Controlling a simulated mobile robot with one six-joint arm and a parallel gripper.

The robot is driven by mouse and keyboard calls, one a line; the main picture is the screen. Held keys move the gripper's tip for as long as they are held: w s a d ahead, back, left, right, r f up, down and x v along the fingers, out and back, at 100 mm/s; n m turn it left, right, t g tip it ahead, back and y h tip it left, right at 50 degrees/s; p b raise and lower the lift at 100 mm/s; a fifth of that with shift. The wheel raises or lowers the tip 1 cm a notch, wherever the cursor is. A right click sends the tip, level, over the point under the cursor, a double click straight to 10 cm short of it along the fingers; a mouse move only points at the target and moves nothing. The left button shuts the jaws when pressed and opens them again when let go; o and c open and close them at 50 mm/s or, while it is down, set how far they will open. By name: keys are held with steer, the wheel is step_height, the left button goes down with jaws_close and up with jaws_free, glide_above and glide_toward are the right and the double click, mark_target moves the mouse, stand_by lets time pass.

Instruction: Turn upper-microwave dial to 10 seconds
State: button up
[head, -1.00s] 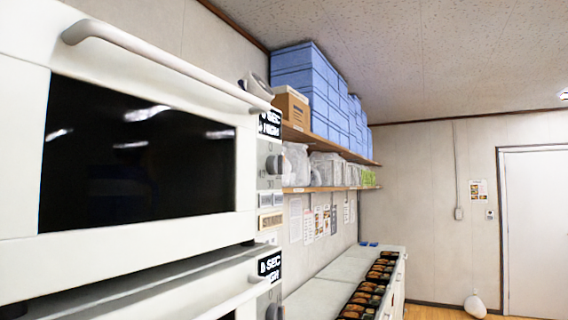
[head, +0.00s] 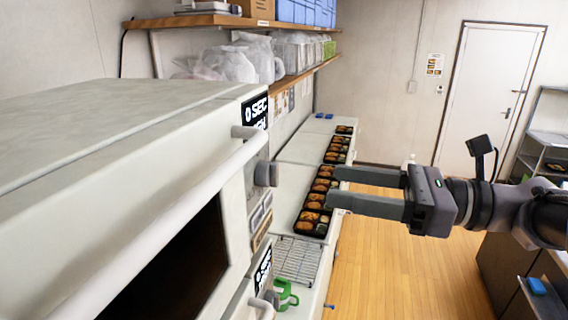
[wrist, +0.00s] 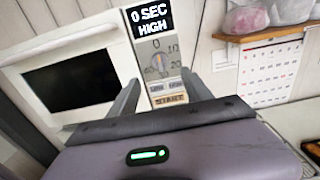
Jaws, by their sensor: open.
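The upper microwave (head: 120,110) fills the left of the head view, white with a long bar handle and dark door window. Its dial (head: 265,173) is a grey knob on the front panel, below a black display (head: 255,110). In the wrist view the display (wrist: 149,19) reads 0 SEC HIGH, and the dial (wrist: 160,62) shows under it with a printed scale around it. My gripper (head: 334,186) is open and empty, its fingers pointing toward the panel and apart from the dial. In the wrist view the fingertips (wrist: 161,78) appear either side of the lower panel.
The lower microwave's display (head: 263,270) and a green object (head: 287,294) are below. A counter (head: 285,190) with a row of bento trays (head: 322,187) runs behind. Shelves with bags (head: 228,65) hang above. Wooden floor (head: 380,265) is open to the right.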

mark_target(278, 174)
steer(key=p+x, duration=0.1)
steer(key=x, duration=0.9)
steer(key=shift+p, duration=0.35)
steer(key=shift+c, duration=0.2)
jaws_close()
steer(key=shift+p, duration=0.35)
